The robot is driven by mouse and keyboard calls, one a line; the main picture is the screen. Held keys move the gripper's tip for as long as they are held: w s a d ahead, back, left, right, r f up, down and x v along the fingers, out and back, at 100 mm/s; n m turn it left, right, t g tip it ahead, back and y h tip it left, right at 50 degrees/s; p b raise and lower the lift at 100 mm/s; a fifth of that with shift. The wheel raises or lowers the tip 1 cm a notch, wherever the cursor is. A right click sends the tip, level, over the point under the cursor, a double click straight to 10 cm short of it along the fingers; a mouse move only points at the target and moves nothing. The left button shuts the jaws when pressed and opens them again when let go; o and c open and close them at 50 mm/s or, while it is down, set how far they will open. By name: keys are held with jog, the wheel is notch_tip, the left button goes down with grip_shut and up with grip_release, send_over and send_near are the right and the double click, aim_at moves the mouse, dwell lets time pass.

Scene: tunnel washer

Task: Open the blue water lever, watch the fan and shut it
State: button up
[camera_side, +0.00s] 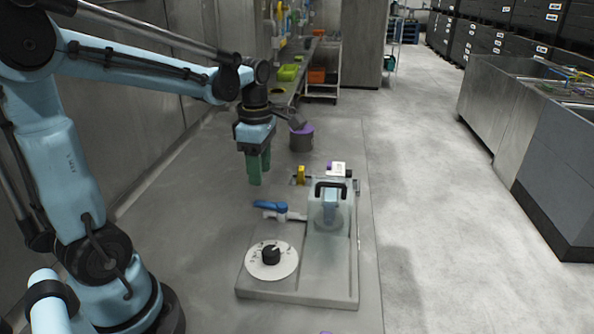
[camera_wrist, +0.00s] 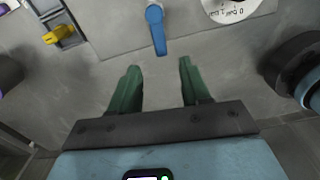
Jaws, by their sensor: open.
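The blue water lever (camera_side: 270,206) sticks out to the left from a white fitting on the grey base plate. In the wrist view the lever (camera_wrist: 155,28) points toward my gripper, its free end just beyond the gap between the fingertips. My gripper (camera_side: 258,182) hangs above and behind the lever, with green fingers pointing down. In the wrist view my gripper (camera_wrist: 159,66) is open and empty, apart from the lever. A fan inside cannot be made out clearly.
A white dial with a black knob (camera_side: 271,257) sits in front of the lever. A yellow lever (camera_side: 300,175) stands behind it, also in the wrist view (camera_wrist: 59,34). A purple-topped grey canister (camera_side: 301,138) stands farther back. The table left of the plate is clear.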

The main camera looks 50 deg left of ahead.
aim_at(262, 202)
jog(key=shift+f, duration=3.8)
jog(key=shift+c, duration=0.3)
grip_shut()
